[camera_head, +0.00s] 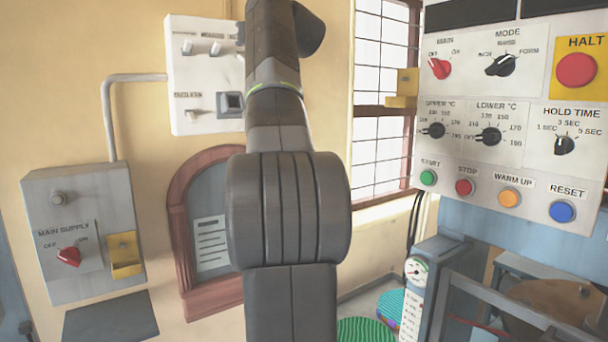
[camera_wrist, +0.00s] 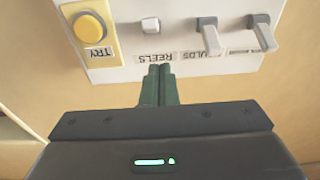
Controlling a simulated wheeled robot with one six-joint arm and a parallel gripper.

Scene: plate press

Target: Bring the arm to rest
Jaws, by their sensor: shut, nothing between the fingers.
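My arm stands raised in the middle of the head view and runs up out of the top of the picture. My gripper is outside the head view. In the wrist view my gripper (camera_wrist: 160,72) shows as two dark green fingers side by side, shut with nothing between them. The fingertips reach to the lower edge of a white wall panel (camera_wrist: 185,40) in the picture, near the label REELS. I cannot tell whether they touch it. The panel carries a yellow TRY button (camera_wrist: 92,27) and several grey switches. It also shows in the head view (camera_head: 205,75), partly behind my arm.
On the left is a grey main supply box (camera_head: 85,230) with a red knob. A red-brown arched frame (camera_head: 182,235) stands behind my arm. At right are a control panel (camera_head: 480,100) with knobs and buttons, and a gauge post (camera_head: 420,280). A barred window (camera_head: 380,90) is between.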

